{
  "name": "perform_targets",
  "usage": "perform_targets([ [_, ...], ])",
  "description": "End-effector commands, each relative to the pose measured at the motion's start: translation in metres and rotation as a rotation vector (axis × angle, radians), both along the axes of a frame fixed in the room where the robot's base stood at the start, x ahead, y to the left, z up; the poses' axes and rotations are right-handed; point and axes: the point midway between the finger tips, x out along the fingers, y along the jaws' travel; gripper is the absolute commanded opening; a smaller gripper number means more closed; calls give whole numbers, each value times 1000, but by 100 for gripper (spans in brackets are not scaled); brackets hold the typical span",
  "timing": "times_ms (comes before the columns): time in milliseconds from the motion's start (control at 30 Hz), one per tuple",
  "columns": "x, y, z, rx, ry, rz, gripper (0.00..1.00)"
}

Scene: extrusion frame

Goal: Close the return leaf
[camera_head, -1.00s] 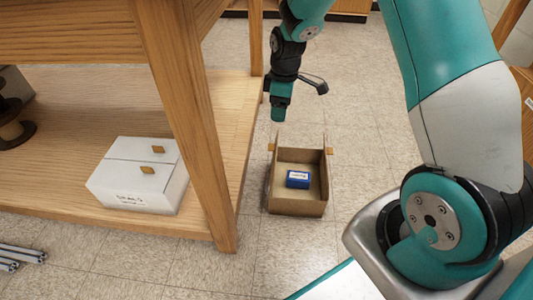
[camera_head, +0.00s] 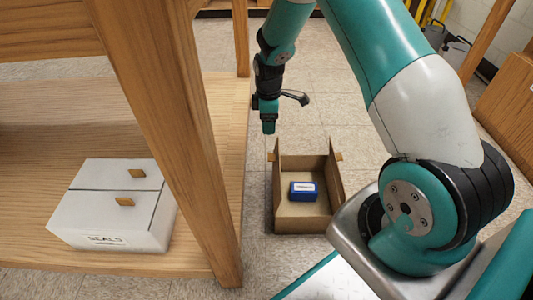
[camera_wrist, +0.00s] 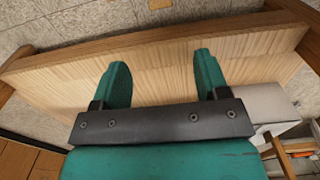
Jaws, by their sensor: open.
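An open cardboard carton (camera_head: 315,221) stands on the floor right of the wooden bench. Its side leaves stand raised, the left one (camera_head: 276,175) and the right one (camera_head: 335,178), with small tan tabs at their upper ends. I cannot tell which is the return leaf. A blue labelled box (camera_head: 303,191) lies inside the carton. My gripper (camera_head: 268,128) points down, above and behind the carton's left side in the head view, apart from it. In the wrist view my gripper (camera_wrist: 160,65) is open with nothing between the fingers.
A white box (camera_head: 110,216) labelled SEALS, with two tan tabs, sits on the bench's low shelf (camera_head: 60,120). The bench leg (camera_head: 180,130) stands between it and the carton. Wooden furniture (camera_head: 508,115) is at the right. Tiled floor behind the carton is clear.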

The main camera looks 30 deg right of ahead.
Motion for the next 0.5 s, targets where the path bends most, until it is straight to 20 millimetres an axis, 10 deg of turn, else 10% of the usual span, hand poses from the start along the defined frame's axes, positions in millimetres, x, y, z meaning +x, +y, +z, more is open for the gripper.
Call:
perform_targets([
  [500, -1, 0, -122, 1, 2, -2, 68],
])
